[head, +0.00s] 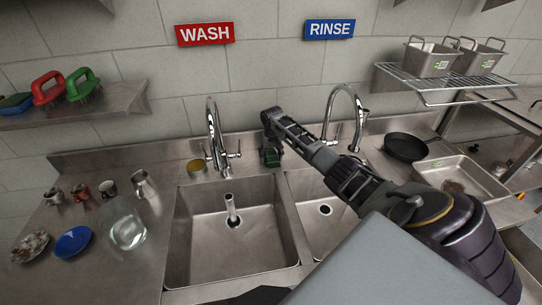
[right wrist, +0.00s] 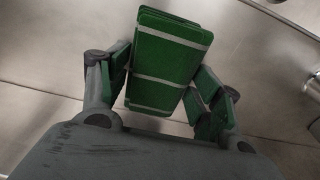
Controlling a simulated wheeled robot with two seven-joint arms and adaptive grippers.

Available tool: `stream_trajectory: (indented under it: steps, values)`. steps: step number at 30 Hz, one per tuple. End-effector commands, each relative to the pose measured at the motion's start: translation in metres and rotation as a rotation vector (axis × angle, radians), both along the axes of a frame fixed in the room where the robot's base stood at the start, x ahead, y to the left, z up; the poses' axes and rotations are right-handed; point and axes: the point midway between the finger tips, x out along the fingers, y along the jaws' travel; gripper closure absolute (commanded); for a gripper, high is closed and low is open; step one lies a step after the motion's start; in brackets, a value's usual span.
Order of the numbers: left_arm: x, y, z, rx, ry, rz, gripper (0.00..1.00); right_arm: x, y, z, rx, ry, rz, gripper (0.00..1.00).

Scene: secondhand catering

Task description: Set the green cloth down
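The green cloth (right wrist: 167,62) is a folded green block with pale bands, in the middle of the right wrist view. It also shows small and dark in the head view (head: 271,157), by the back ledge between the two basins. My right gripper (right wrist: 163,95) has a finger on each side of the cloth and appears shut on it. In the head view the right gripper (head: 271,152) points down, with the cloth at its tips. I cannot tell whether the cloth touches the steel below. My left gripper is not in view.
The wash basin (head: 183,235) and rinse basin (head: 310,190) have tall taps behind. Cups, a blue bowl (head: 73,241) and a glass (head: 128,232) occupy the left counter. A black pan (head: 405,147) and steel tray (head: 460,180) are at right. Brushes sit on the left shelf (head: 120,104).

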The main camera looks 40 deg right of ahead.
Motion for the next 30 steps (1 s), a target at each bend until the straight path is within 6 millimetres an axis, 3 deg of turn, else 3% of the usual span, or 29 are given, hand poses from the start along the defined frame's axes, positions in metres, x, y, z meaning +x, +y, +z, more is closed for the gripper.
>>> stream_trajectory:
  steps: [3,17,23,30]
  values:
    - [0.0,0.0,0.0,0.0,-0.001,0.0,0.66,0.0,0.0,0.0,0.0,0.0,0.0,0.18]
    - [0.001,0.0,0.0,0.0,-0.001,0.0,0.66,0.0,0.0,0.004,0.0,-0.002,0.0,0.18]
    - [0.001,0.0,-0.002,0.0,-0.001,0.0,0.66,-0.001,0.0,0.016,0.0,-0.002,0.001,0.18]
    - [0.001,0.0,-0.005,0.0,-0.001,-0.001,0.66,-0.003,0.002,0.044,0.0,-0.004,0.001,0.18]
